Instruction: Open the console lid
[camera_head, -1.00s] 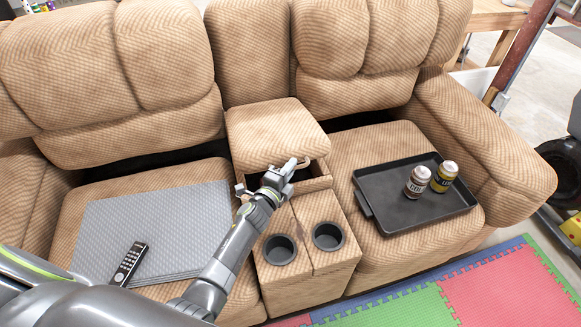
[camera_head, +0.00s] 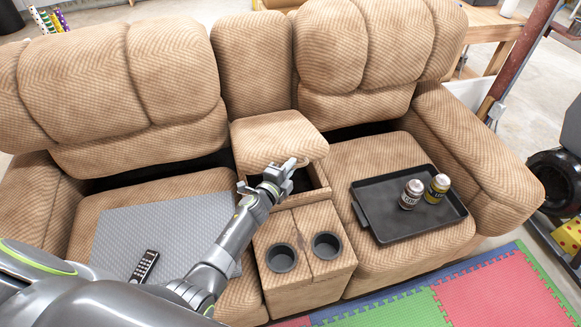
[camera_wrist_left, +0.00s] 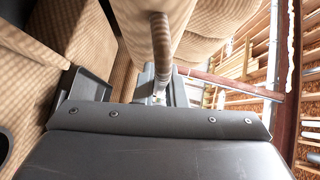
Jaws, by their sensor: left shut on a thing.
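The console lid (camera_head: 277,137) is a tan padded block between the two seats. It is tilted up at its front, and the dark inside of the console (camera_head: 304,182) shows beneath it. My left gripper (camera_head: 284,170) is at the lid's front edge, shut on the lid's handle. In the left wrist view the handle (camera_wrist_left: 161,45) is a tan bar running down to the left gripper (camera_wrist_left: 156,88); the fingertips are partly hidden. My right gripper is in neither view.
Two cup holders (camera_head: 281,258) sit in the console front. A black tray (camera_head: 383,226) with two cans (camera_head: 412,194) lies on the right seat. A grey mat (camera_head: 150,232) and a remote (camera_head: 145,266) lie on the left seat, partly behind my arm.

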